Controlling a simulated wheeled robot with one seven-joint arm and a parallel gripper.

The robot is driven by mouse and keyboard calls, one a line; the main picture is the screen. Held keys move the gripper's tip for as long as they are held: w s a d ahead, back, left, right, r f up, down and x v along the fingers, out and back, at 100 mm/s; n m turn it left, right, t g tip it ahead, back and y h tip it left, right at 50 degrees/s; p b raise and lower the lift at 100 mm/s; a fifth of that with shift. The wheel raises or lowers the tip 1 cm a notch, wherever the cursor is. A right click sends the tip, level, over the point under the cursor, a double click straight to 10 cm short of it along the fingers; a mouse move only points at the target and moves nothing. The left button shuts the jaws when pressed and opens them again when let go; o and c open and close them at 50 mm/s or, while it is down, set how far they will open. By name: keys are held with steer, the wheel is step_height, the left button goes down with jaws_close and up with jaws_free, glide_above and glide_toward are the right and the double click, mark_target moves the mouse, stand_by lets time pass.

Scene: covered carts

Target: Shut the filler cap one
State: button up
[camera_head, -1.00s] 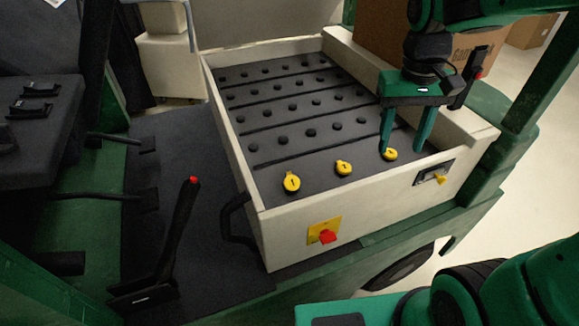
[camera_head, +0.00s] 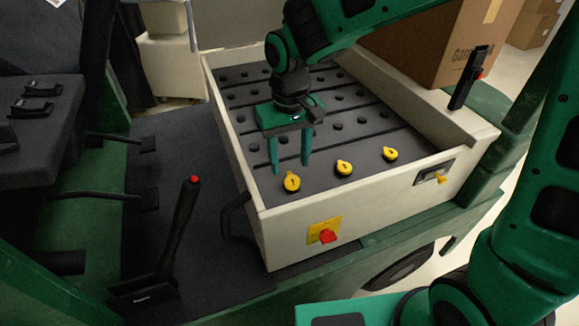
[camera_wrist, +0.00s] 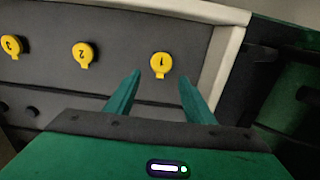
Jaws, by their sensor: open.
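Filler cap one (camera_head: 292,182) is the leftmost of three yellow caps at the front of the dark battery top in the head view. In the wrist view cap one (camera_wrist: 160,65) bears the number 1 and sits ahead of the fingertips, midway between them. My gripper (camera_head: 289,168) is open and empty, pointing down just behind cap one. Its two green fingers (camera_wrist: 160,78) show apart in the wrist view. I cannot tell whether the fingertips touch the surface or whether the cap is fully seated.
Cap two (camera_head: 344,168) and cap three (camera_head: 390,154) lie to the right. A black lever (camera_head: 178,230) with a red tip stands left. A cardboard box (camera_head: 430,50) is at the back right.

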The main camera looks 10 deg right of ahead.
mark_target(290, 173)
steer(key=shift+f, duration=1.65)
steer(key=c, duration=1.1)
steer(key=shift+o, duration=0.2)
steer(key=shift+w+a+f+g+h, duration=0.15)
steer(key=shift+w+f+g+h, duration=0.25)
steer(key=shift+g, duration=0.6)
steer(key=shift+w+a+f+g+h, duration=0.1)
steer(key=shift+w+f+g+h, duration=0.2)
steer(key=shift+g, duration=0.55)
steer(key=shift+w+f+g+h, duration=0.1)
steer(key=shift+w+f+g, duration=0.2)
steer(key=shift+g, duration=0.55)
steer(key=o, duration=1.1)
steer(key=shift+c, duration=0.2)
